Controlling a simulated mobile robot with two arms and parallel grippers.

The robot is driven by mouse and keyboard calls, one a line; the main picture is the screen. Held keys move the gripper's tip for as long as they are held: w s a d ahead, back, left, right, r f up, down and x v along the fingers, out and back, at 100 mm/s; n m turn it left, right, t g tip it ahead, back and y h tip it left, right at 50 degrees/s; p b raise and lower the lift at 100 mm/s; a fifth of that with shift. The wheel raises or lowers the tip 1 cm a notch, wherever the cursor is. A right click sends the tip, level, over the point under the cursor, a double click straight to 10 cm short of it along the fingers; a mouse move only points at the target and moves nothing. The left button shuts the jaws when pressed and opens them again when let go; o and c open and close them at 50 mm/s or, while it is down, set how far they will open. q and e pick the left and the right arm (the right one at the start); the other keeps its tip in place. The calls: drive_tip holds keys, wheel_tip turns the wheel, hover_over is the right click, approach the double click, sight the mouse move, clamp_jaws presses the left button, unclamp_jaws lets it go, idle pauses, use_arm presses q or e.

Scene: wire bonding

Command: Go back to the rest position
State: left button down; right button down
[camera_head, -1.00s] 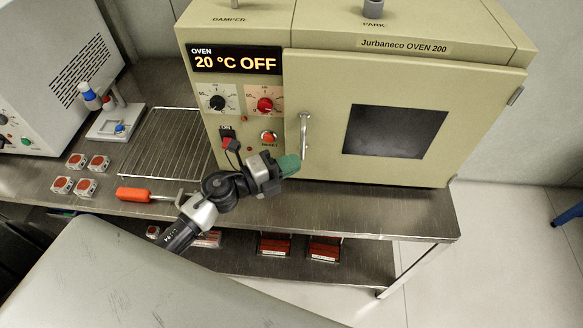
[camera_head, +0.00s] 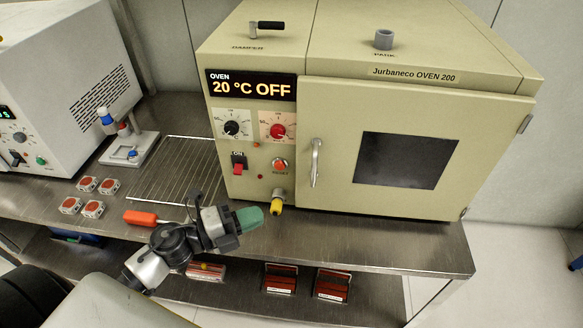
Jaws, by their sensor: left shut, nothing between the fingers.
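My left gripper (camera_head: 250,218) is in the camera_head view, with green fingertips that are shut and empty. It is in front of the oven's lower left part, over the front strip of the steel bench, apart from the oven door handle (camera_head: 316,163). The beige oven (camera_head: 385,205) has its door closed, and its display (camera_head: 252,88) reads 20 °C OFF. A yellow-tipped fitting (camera_head: 277,202) sits low on the oven front, just right of my fingertips. My right gripper is not in view.
A wire rack (camera_head: 172,172), several small red-topped parts (camera_head: 88,184) and an orange-handled tool (camera_head: 140,217) lie on the bench (camera_head: 380,240). A white instrument (camera_head: 60,85) stands at left. Red-and-black items (camera_head: 281,279) sit on the lower shelf. Floor is free at right.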

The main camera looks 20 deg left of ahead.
use_arm(q)
drive_tip(key=s+a+f+n+y, duration=0.1)
drive_tip(key=a+n+y, duration=0.1)
drive_tip(key=n+y, duration=0.65)
drive_tip(key=s+a+f+n+y, duration=0.1)
drive_tip(key=a+f+n+y, duration=0.15)
drive_tip(key=n+y, duration=0.65)
drive_tip(key=s+d+f+n+g+h, duration=0.3)
drive_tip(key=s+d+g, duration=0.1)
drive_tip(key=s+g, duration=0.15)
drive_tip(key=s+d+f+n+g+h, duration=0.2)
drive_tip(key=s+d+n+g+h, duration=0.15)
drive_tip(key=s, duration=0.35)
wheel_tip(320, 180, down, 28)
drive_tip(key=s+g, duration=0.2)
drive_tip(key=s+a+f+g+y, duration=0.1)
drive_tip(key=s+a+f, duration=0.1)
drive_tip(key=s+f, duration=1.2)
drive_tip(key=shift+s+a+f, duration=0.2)
drive_tip(key=shift+s+a, duration=0.15)
drive_tip(key=shift+s, duration=0.4)
